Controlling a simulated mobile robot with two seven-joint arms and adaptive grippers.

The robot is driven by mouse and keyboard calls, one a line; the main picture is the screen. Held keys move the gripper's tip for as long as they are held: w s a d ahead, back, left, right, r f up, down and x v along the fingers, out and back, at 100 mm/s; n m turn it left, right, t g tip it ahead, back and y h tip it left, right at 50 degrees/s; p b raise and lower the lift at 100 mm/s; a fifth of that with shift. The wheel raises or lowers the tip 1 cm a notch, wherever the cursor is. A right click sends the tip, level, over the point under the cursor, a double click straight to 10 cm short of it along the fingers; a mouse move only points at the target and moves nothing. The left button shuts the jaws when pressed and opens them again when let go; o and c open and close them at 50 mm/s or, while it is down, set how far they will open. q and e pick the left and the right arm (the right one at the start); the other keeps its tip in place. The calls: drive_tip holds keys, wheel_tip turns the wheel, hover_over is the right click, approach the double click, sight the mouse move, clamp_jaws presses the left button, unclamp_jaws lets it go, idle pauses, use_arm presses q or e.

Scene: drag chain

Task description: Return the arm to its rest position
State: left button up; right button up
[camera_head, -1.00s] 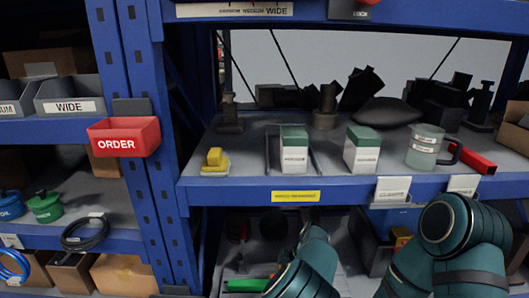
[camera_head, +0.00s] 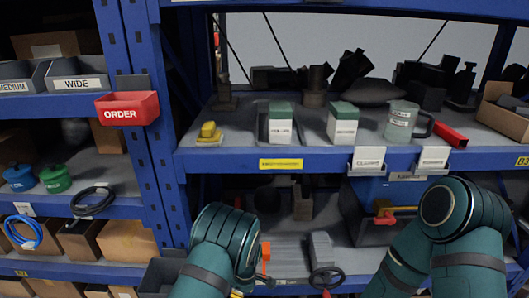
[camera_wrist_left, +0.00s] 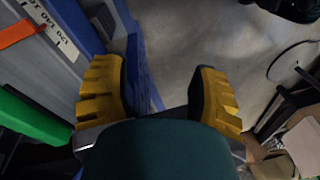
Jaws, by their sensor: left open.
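My left arm (camera_head: 222,245) rises into the lower middle of the head view, in front of the lower shelf; its gripper is hidden there. In the left wrist view my left gripper (camera_wrist_left: 160,92) shows two yellow ridged fingers spread wide apart, with nothing between them. Grey floor lies beyond the fingers. My right arm (camera_head: 450,215) stands bent at the lower right of the head view, and its gripper is out of the picture.
A blue rack (camera_head: 330,160) fills the front. Its shelf holds boxes with green tops (camera_head: 343,122), a mug (camera_head: 402,120) and a yellow block (camera_head: 208,131). A red ORDER bin (camera_head: 127,107) sticks out at left. In the wrist view a blue beam (camera_wrist_left: 137,70) is close beside the left finger.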

use_arm(q)
drive_tip(key=s+a+f+m+h, duration=0.25)
drive_tip(key=s+a+m, duration=0.2)
drive_tip(key=s, duration=0.55)
drive_tip(key=s+d+r+m+t+h, duration=0.1)
drive_tip(key=s+r+m+t+h, duration=0.2)
drive_tip(key=s+r+m, duration=0.3)
drive_tip(key=s+m, duration=0.1)
drive_tip(key=s, duration=0.3)
drive_tip(key=shift+s+d, duration=0.25)
drive_tip(key=shift+s, duration=0.1)
